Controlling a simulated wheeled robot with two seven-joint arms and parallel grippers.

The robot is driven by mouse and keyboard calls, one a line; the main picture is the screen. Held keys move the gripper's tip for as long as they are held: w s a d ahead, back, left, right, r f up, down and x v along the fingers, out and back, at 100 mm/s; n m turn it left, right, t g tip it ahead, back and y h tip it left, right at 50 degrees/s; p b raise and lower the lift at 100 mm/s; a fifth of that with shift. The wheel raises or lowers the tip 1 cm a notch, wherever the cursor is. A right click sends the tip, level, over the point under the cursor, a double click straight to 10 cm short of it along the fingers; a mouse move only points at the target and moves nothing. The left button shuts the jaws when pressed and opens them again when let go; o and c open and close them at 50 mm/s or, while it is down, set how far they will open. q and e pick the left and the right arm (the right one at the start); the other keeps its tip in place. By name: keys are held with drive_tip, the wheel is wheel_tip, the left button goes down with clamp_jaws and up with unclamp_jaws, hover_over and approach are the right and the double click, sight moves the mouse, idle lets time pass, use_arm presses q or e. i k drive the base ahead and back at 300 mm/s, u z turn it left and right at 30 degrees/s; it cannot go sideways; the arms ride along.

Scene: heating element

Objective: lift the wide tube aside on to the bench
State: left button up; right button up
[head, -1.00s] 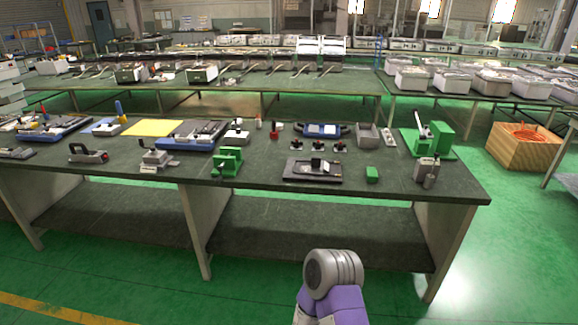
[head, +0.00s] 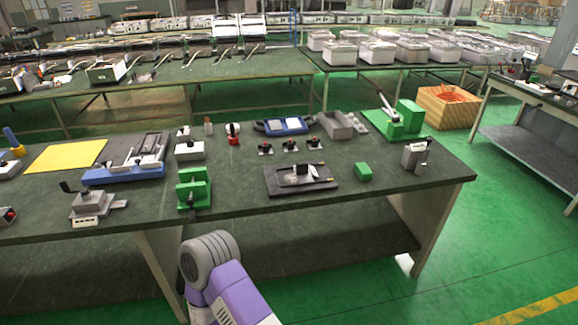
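The bench (head: 240,220) with a dark green top spans the middle of the head view and holds several fixtures and tools. I cannot make out for sure which item is the wide tube; the parts are small from here. A grey block fixture (head: 413,157) stands near the bench's right end. A black plate with a grey fixture (head: 300,178) lies left of it, with a small green block (head: 364,172) between them. A purple and grey link of my arm shows at the bottom, in front of the bench. Neither gripper is in view.
Green fixtures stand at the bench's back right (head: 402,120) and front middle (head: 193,188). A blue-based device (head: 130,172) and a yellow sheet (head: 66,157) lie further left. A wooden crate (head: 447,107) stands on the floor behind the right end. Green floor is clear at right.

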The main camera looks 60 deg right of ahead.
sight(305, 173)
drive_tip(key=z, duration=0.75)
drive_tip(key=i, duration=0.9)
drive_tip(key=z, duration=0.9)
